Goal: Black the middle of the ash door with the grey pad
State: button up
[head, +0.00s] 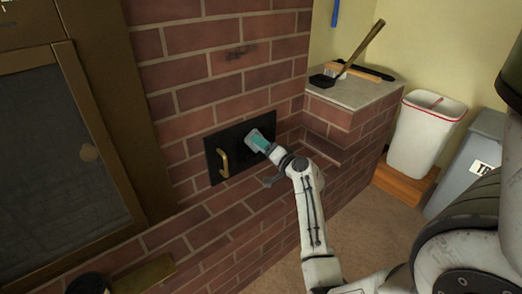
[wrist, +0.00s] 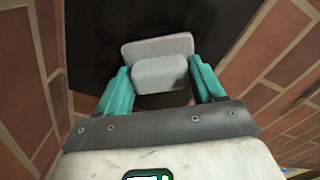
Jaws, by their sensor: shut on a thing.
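The ash door (head: 238,150) is a small black door with a brass handle (head: 223,163) at its left, set in the red brick wall. It also fills the top middle of the wrist view (wrist: 88,45). My gripper (head: 262,143) is at the right half of the door, with teal fingers. In the wrist view my gripper (wrist: 160,85) is shut on the grey pad (wrist: 158,45), holding its rounded grey grip between the fingers. The pad's flat face is turned toward the door and lies against it or very close; I cannot tell which. The pad hides the door surface behind it.
A brick ledge with a grey top (head: 355,90) stands right of the door, holding a long-handled shovel (head: 362,47) and a brush (head: 366,72). A white bin (head: 425,135) and a grey bin (head: 470,165) stand further right. A dark screened frame (head: 60,150) is at left.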

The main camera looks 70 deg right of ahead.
jog(key=shift+s+d+b, duration=0.45)
jog(key=shift+d, duration=0.35)
jog(key=shift+s+d+b, duration=0.4)
jog(key=shift+d+b, duration=0.05)
jog(key=shift+d, duration=0.35)
jog(key=shift+s+d+b, duration=0.4)
jog(key=shift+s+d, duration=0.15)
jog(key=shift+d, duration=0.25)
jog(key=shift+s+d+b, duration=0.35)
jog(key=shift+s+d, duration=0.2)
jog(key=shift+d, duration=0.2)
jog(key=p+v, duration=0.1)
jog(key=v, duration=0.5)
jog(key=v, duration=0.3)
jog(key=shift+p, duration=0.4)
